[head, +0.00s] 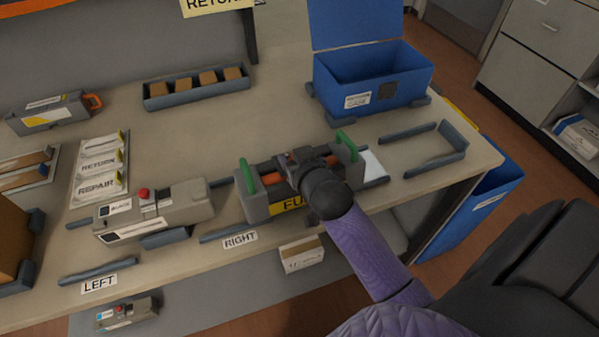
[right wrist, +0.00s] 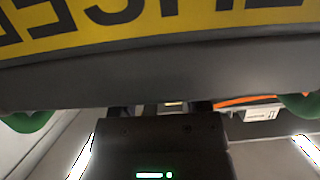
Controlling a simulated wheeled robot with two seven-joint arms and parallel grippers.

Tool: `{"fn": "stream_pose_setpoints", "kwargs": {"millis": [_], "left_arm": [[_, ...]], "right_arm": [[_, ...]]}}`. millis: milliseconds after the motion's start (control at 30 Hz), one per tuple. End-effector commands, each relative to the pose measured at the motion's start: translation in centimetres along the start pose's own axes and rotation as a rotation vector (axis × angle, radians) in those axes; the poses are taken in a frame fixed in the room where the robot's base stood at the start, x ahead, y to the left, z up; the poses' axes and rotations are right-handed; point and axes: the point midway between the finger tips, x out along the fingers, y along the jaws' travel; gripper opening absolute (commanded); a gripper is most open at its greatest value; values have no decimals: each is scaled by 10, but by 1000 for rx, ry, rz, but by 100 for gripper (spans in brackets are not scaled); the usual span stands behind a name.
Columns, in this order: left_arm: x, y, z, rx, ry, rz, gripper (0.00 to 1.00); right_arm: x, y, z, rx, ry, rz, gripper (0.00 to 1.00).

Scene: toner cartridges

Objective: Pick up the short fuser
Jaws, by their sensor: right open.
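The fuser (head: 257,205) is a grey block with a green handle at each end, orange parts on top and a yellow label partly reading "FU". It sits in the RIGHT bay at the table's front edge. My right gripper (head: 292,160) is over the middle of its top, between the green handles. It is open; my wrist hides part of the fuser, and contact cannot be told. In the right wrist view the fuser's grey side and yellow label (right wrist: 160,25) fill the top, close to my right gripper (right wrist: 160,108). My left gripper is not in view.
A grey cartridge unit with a red button (head: 155,212) sits left of the fuser. A blue open bin (head: 375,80) stands at the back right. A tray of brown blocks (head: 197,92) lies at the back. An empty bracket (head: 455,142) is on the right. The table's middle is clear.

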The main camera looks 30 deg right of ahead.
Motion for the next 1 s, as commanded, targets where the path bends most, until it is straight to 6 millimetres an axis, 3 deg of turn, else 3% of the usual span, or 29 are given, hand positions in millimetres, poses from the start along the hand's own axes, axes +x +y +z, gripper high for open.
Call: {"fn": "stream_pose_setpoints", "kwargs": {"millis": [167,200,467,1000], "left_arm": [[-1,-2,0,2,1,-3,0],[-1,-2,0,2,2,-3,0],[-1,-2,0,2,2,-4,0],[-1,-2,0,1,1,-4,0]], "right_arm": [[0,0,-1,0,0,0,60],[0,0,-1,0,0,-1,56],[0,0,-1,0,0,-1,1],[0,0,0,0,-1,-1,0]]}}
